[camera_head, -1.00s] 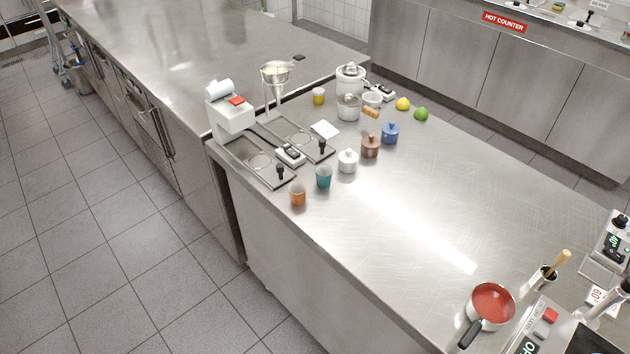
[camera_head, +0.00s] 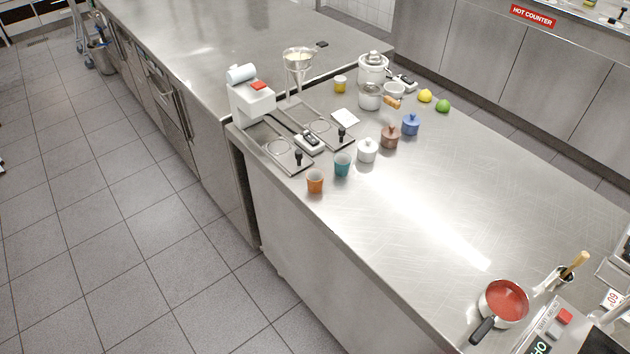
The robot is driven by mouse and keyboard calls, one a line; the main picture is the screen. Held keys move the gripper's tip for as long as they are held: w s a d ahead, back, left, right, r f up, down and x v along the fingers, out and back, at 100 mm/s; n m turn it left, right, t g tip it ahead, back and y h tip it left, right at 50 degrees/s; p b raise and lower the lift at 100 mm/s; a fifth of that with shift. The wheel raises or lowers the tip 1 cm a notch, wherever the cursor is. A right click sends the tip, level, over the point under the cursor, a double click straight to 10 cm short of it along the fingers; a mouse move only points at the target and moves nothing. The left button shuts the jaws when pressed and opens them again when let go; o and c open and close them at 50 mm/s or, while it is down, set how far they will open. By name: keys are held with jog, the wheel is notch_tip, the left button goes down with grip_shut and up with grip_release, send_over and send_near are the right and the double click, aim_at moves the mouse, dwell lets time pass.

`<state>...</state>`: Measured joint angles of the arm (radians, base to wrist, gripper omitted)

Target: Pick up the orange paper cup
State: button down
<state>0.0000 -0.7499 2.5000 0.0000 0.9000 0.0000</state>
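The orange paper cup (camera_head: 315,182) stands upright near the front left edge of the steel counter (camera_head: 420,215). A teal cup (camera_head: 342,164) stands just behind it to the right, a small gap apart. A small yellow cup (camera_head: 340,84) stands farther back. My gripper is not in view, and nothing is touching the orange cup.
A white machine with a paper roll (camera_head: 250,100) and plates with black knobs lie left. A red-filled saucepan (camera_head: 503,301) is at front right. The middle counter is clear.

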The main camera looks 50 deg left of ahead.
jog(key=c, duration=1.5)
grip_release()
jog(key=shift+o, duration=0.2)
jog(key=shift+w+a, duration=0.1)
